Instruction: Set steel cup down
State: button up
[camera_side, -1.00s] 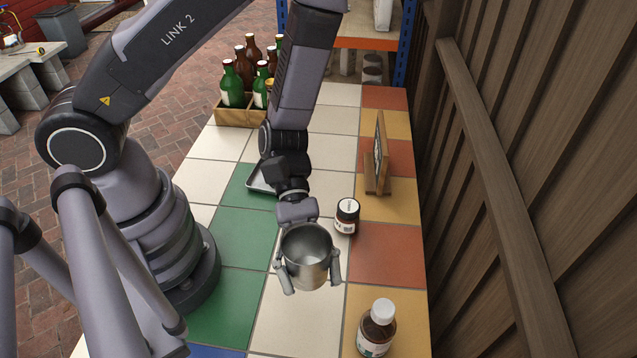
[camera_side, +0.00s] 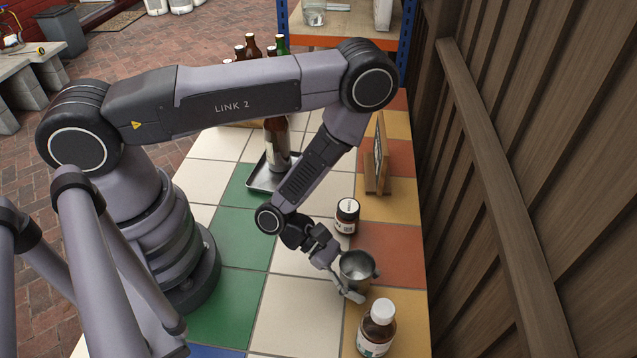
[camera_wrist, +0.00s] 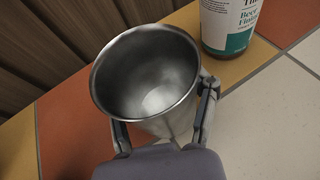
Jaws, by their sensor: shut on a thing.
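The steel cup (camera_side: 357,268) is at the right side of the tiled table in the side view, open end up. My gripper (camera_side: 361,286) is shut on it, with a finger on each side of its wall. In the wrist view the cup (camera_wrist: 147,80) fills the middle, empty inside, between my gripper's two fingers (camera_wrist: 160,132). Its base is mostly hidden, so I cannot tell whether it touches the tiles.
A brown bottle with a white cap (camera_side: 377,329) stands close in front of the cup. A wooden stand (camera_side: 377,165), a bottle on a tray (camera_side: 277,145) and a wooden wall (camera_side: 540,150) are farther off. White tiles (camera_side: 295,310) to the left are clear.

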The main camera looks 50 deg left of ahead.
jog(key=shift+f, duration=0.55)
jog(key=o, duration=1.2)
jog(key=shift+f, duration=0.1)
